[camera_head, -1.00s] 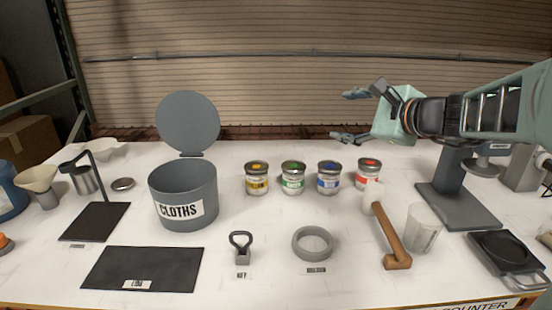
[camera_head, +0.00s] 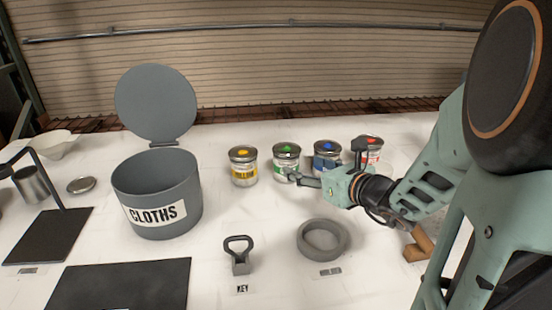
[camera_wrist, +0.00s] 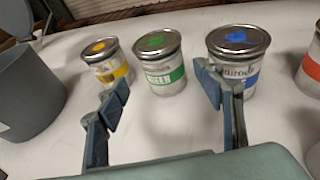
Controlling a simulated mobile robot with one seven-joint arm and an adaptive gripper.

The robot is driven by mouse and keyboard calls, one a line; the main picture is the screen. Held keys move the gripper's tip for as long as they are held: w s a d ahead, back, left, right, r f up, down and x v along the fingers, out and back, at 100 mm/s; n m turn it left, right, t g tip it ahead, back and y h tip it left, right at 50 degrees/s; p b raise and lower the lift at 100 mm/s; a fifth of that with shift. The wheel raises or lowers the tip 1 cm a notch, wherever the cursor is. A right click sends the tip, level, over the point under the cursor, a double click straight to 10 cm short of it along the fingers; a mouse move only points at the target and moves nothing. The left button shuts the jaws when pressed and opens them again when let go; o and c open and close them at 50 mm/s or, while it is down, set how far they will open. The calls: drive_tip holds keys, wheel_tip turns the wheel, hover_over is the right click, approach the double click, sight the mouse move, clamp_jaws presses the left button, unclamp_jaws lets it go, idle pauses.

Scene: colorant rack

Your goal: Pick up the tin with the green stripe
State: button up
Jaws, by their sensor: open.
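The tin with the green stripe (camera_head: 286,160) stands upright on the counter, second from the left in a row of tins. In the wrist view the green-striped tin (camera_wrist: 162,68) shows its lid with a green dot and its label, ahead of and between my open fingers. My gripper (camera_head: 308,178) is open and empty, in front of the tins and low over the counter. In the wrist view my gripper's fingertips (camera_wrist: 162,88) spread on either side, the left one overlapping the yellow tin's lower front and the right one the blue tin's left edge. I cannot tell whether they touch.
The yellow tin (camera_head: 243,166) stands to the left, the blue tin (camera_head: 327,152) close to the right, and the red tin (camera_head: 372,144) beyond it. A grey cloths bin (camera_head: 158,205) stands left.

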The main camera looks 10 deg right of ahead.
sight(286, 159)
drive_tip(key=x, duration=1)
drive_tip(key=shift+r+b, duration=0.1)
drive_tip(key=shift+b, duration=0.3)
drive_tip(key=shift+c, duration=0.5)
drive_tip(key=c, duration=1.1)
